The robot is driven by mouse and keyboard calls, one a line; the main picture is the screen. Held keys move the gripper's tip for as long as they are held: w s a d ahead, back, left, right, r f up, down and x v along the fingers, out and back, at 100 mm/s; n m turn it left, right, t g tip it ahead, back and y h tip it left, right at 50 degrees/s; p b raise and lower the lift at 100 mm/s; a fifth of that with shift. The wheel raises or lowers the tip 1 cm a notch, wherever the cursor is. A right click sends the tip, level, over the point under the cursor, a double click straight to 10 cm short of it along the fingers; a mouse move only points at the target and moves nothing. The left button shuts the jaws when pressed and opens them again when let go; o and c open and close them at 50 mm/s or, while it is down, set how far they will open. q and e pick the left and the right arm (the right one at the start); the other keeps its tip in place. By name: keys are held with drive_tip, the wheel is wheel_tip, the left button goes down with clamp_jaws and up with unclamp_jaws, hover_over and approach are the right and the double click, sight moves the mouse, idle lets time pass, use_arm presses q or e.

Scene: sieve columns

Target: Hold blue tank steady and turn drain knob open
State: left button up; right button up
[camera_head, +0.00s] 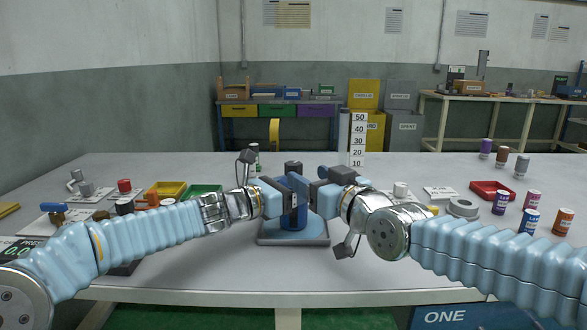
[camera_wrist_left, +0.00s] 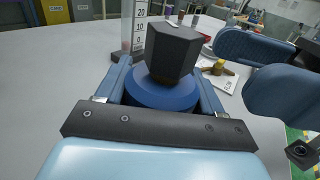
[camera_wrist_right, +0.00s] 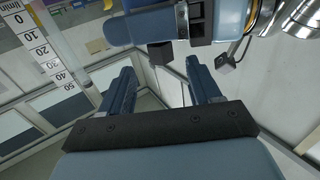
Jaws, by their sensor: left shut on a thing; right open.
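The blue tank (camera_head: 293,218) stands upright on a grey tray (camera_head: 264,240) in the middle of the table. A dark hexagonal knob (camera_wrist_left: 172,50) tops it, also visible in the head view (camera_head: 292,167). My left gripper (camera_wrist_left: 160,78) is shut around the tank's blue body, one finger on each side, below the knob. My right gripper (camera_head: 314,188) is open beside the tank's right side. In the right wrist view, its fingers (camera_wrist_right: 160,85) are apart with nothing held between them. The grippers partly hide the tank in the head view.
A white graduated scale (camera_head: 358,138) stands behind the tank. Yellow (camera_head: 165,190) and green (camera_head: 205,190) trays lie left; a red tray (camera_head: 491,190), a tape roll (camera_head: 463,207) and several small cans (camera_head: 532,200) lie right. The table's front middle is clear.

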sight(298, 172)
drive_tip(key=x, duration=0.7)
drive_tip(key=shift+a, duration=0.1)
drive_tip(key=c, duration=1)
drive_tip(key=shift+f, duration=0.15)
